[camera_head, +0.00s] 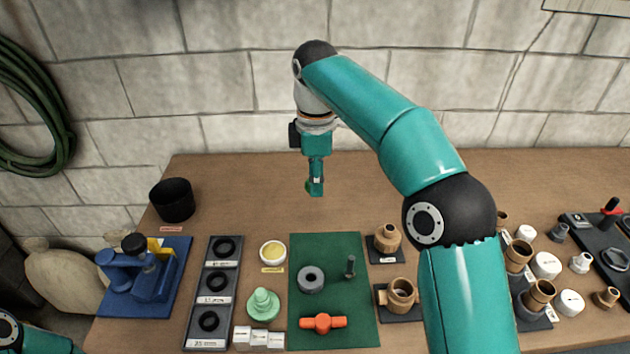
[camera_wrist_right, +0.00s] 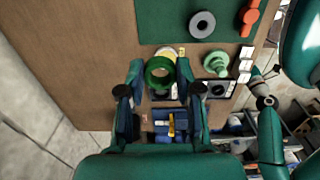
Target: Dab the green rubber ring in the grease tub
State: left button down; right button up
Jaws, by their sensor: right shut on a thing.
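My right gripper (camera_head: 315,188) hangs in the air above the bare back part of the bench, fingers pointing down. In the right wrist view it is shut on the green rubber ring (camera_wrist_right: 160,72), which sits between the fingertips (camera_wrist_right: 158,78). The grease tub (camera_head: 272,252), a small round white tub with yellow grease, stands on the bench left of the green mat. In the wrist view the tub (camera_wrist_right: 167,52) is partly hidden behind the ring. The ring is apart from the tub in the head view. My left arm shows at the lower left; its gripper is unclear.
A grey tray (camera_head: 228,250) of black rings and a pale green stepped cone (camera_head: 263,305) stand close to the tub. The green mat (camera_head: 335,260) holds a grey ring, a pin and an orange part. Brass fittings (camera_head: 387,238) stand to the right.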

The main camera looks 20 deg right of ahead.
jog(key=shift+o, duration=1.1)
jog(key=c, duration=0.5)
jog(key=shift+w+a+f, duration=0.2)
jog(key=shift+w, duration=0.4)
jog(key=w+a+f+m+p, duration=0.1)
jog(key=w+a+f+p, duration=0.15)
jog(key=a+f, duration=0.2)
jog(key=p, duration=0.2)
send_near(274, 248)
jog(key=shift+w+d+f+n, duration=0.3)
jog(key=shift+d+n, duration=0.1)
jog(key=shift+d, duration=0.05)
jog(key=shift+s+a+f, duration=0.25)
jog(key=shift+a, duration=0.15)
notch_tip(274, 248, down, 6)
jog(key=b, duration=0.5)
jog(key=shift+f, duration=0.1)
jog(key=shift+f, duration=0.1)
